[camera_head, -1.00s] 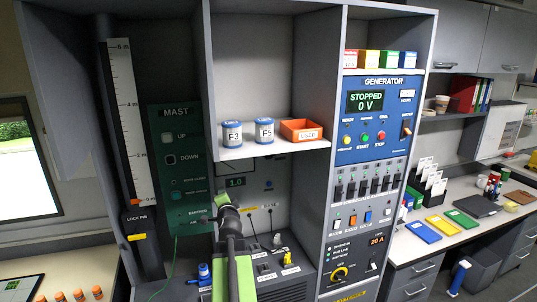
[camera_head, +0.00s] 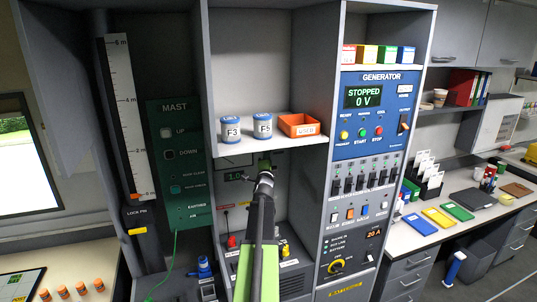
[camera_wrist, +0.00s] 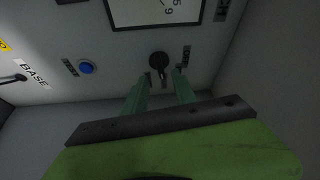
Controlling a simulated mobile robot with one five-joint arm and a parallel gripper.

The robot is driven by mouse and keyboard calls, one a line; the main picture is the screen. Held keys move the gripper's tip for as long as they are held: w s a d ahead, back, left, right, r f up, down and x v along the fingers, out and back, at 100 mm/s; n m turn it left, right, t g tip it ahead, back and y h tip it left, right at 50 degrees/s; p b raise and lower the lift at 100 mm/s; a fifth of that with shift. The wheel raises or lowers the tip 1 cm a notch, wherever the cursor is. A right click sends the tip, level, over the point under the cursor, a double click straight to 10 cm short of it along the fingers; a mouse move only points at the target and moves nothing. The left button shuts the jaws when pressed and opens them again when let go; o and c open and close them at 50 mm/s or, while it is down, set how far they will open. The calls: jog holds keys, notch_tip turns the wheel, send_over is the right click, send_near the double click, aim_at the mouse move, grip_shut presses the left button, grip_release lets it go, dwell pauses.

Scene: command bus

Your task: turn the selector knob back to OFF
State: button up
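A round black knob (camera_wrist: 159,60) with a lighter stem below it is on the grey panel in the wrist view. In the head view my gripper (camera_head: 264,164) is in the middle bay, under the shelf, and my arm hides that knob.
A blue button (camera_wrist: 87,67) and a framed meter (camera_wrist: 155,12) are near the knob. Above my gripper the shelf (camera_head: 236,149) holds fuse cans (camera_head: 231,129) and an orange bin (camera_head: 299,126). A divider wall (camera_head: 318,190) stands right of the arm.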

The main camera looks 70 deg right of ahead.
jog(key=x, duration=0.5)
jog(key=shift+w+d, duration=0.1)
jog(key=shift+d, duration=0.2)
jog(key=shift+c, duration=0.4)
grip_shut()
